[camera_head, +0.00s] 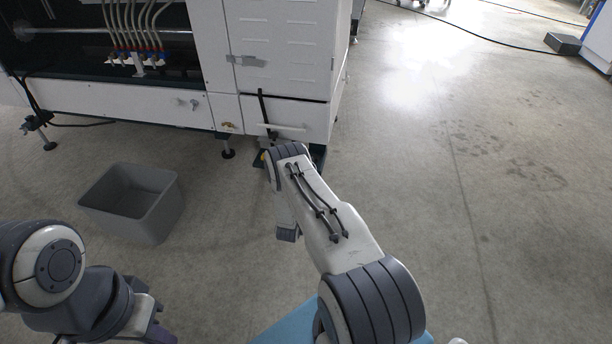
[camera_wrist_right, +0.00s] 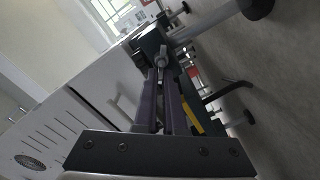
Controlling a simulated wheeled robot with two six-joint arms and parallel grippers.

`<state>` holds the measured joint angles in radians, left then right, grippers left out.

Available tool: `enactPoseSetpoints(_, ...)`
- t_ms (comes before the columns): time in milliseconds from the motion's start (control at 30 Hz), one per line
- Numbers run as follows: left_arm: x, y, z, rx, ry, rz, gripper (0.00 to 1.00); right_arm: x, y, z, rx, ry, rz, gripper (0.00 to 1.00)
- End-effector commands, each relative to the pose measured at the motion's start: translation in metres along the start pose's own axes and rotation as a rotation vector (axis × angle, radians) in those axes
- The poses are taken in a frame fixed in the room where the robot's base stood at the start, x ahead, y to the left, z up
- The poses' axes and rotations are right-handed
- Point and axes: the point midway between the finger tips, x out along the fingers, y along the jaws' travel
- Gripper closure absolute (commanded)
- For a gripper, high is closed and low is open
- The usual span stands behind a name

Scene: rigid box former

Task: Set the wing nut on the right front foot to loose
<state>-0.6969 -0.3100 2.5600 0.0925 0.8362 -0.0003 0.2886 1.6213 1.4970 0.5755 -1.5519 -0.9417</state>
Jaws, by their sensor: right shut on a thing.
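In the right wrist view, the wing nut (camera_wrist_right: 161,62) is a small grey metal piece with a round end, on a dark bracket at the machine's lower corner. My right gripper (camera_wrist_right: 163,75) has its two long dark fingers closed around it at their tips. In the head view my right arm reaches to the machine's right front corner and hides the wing nut and most of that foot. Part of my left gripper (camera_head: 160,333) shows at the bottom left edge, well away from the machine; its jaws cannot be made out.
The white machine (camera_head: 285,60) stands at the back with another levelling foot (camera_head: 227,152) left of my right arm. A grey open bin (camera_head: 150,215) stands on the floor at the left.

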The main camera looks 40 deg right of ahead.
Motion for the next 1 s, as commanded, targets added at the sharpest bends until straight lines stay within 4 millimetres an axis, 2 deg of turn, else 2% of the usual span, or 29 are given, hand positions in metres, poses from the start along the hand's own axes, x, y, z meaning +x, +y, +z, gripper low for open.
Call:
enactPoseSetpoints(600,-0.004,0.000,0.000,0.000,0.000,0.000,1.00,-0.002,-0.011,0.005,-0.549,-0.002,-0.005,1.00)
enactPoseSetpoints(1000,-0.004,0.000,0.000,0.000,0.000,0.000,1.00,-0.002,-0.014,0.007,-0.726,-0.002,-0.006,1.00)
